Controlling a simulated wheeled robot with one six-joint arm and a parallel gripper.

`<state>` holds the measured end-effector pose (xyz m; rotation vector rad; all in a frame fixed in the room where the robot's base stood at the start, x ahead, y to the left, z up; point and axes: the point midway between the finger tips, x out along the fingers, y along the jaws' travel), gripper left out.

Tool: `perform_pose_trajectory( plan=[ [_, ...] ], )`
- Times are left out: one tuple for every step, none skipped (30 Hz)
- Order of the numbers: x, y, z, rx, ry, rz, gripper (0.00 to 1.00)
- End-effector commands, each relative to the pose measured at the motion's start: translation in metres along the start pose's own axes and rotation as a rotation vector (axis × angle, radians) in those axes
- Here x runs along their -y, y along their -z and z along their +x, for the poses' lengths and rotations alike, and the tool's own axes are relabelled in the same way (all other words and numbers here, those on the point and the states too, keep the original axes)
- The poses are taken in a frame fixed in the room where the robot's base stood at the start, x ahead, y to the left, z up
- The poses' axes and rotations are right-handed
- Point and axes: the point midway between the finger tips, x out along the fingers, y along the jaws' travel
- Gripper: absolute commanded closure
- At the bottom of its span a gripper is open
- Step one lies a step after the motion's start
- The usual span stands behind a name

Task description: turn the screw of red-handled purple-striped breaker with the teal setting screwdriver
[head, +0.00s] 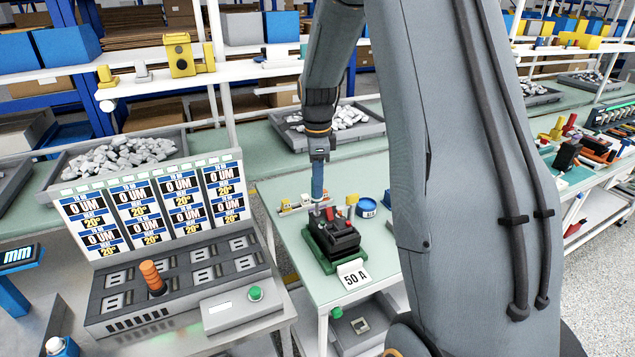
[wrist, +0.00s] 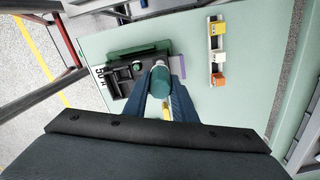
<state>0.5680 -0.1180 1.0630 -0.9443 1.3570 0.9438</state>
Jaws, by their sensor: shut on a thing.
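The black breaker (head: 342,236) sits in a green holder (head: 320,257) on the pale green table. In the wrist view the breaker (wrist: 122,80) shows left of my gripper, with a purple stripe (wrist: 182,67) at its right side. My gripper (head: 318,190) points down over the breaker's far left end. In the wrist view my gripper's blue fingers (wrist: 163,98) are shut on the teal setting screwdriver (wrist: 160,79), seen nearly end-on. Its tip and the screw are hidden, so I cannot tell whether they touch. A small red part (head: 329,213) shows beside the fingertips.
A "50 A" card (head: 354,275) stands in front of the holder. A blue round container (head: 366,206) stands behind right. A rail with small blocks (wrist: 217,60) lies beside the breaker. A grey test console (head: 180,285) with an orange knob stands left.

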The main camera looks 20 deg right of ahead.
Motion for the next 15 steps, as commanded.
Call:
perform_pose_trajectory(
  plan=[
    [0.0001,0.0000,-0.0001,0.000,0.000,-0.001,0.98],
    [0.0001,0.0000,-0.0001,0.000,0.000,-0.001,0.98],
    [0.0001,0.0000,-0.0001,0.000,0.000,-0.001,0.98],
    [0.0001,0.0000,-0.0001,0.000,0.000,0.001,0.98],
    [0.0000,0.0000,-0.0002,0.000,0.000,0.008,0.98],
    [-0.0001,0.0000,-0.0003,0.000,0.000,0.030,0.98],
    [-0.0002,0.0000,-0.0005,0.000,0.000,0.052,0.98],
    [-0.0003,0.0000,-0.0006,0.000,0.000,0.077,0.98],
    [-0.0004,0.0000,-0.0007,0.000,0.000,0.110,0.98],
    [-0.0004,0.0000,-0.0007,0.000,0.000,0.131,0.98],
    [-0.0004,0.0000,-0.0006,0.000,0.000,0.149,0.98],
    [-0.0004,0.0000,-0.0005,0.000,0.000,0.165,0.98],
    [-0.0004,0.0000,-0.0005,0.000,0.000,0.172,0.98],
    [-0.0003,0.0000,-0.0004,0.000,0.000,0.175,0.98],
    [-0.0003,0.0000,-0.0003,0.000,0.000,0.175,0.98]
  ],
)
